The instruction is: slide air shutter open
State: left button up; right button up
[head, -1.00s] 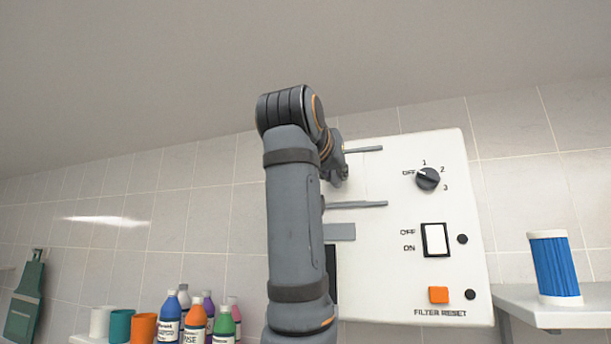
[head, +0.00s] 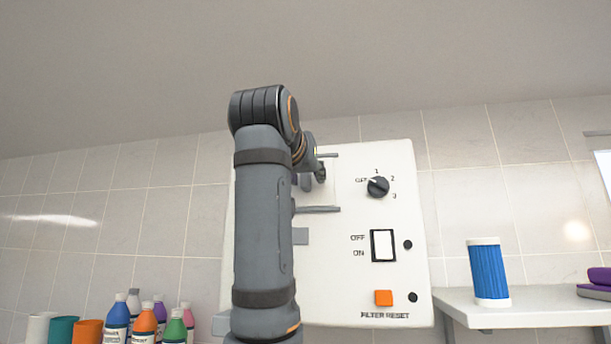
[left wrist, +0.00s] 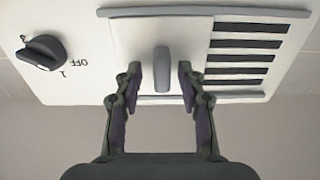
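The air shutter is a white plate (left wrist: 190,35) with a grey upright handle (left wrist: 161,66), seen in the left wrist view. It sits between two grey rails (left wrist: 215,10). Several dark vent slots (left wrist: 243,58) show uncovered to its right in that view. My left gripper (left wrist: 160,76) is open, one finger on each side of the handle, with gaps visible between fingers and handle. In the head view my left gripper (head: 318,170) is at the white control panel (head: 345,285), and my arm hides the panel's left part. My right gripper is not in view.
The panel carries a black dial (head: 378,187), a white OFF/ON switch (head: 383,245) and an orange filter reset button (head: 383,298). A blue filter (head: 488,272) stands on a shelf (head: 530,307) at right. Bottles (head: 145,320) and cups (head: 62,330) stand at lower left.

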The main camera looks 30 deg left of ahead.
pick_arm(q)
jog(key=v, duration=1.2)
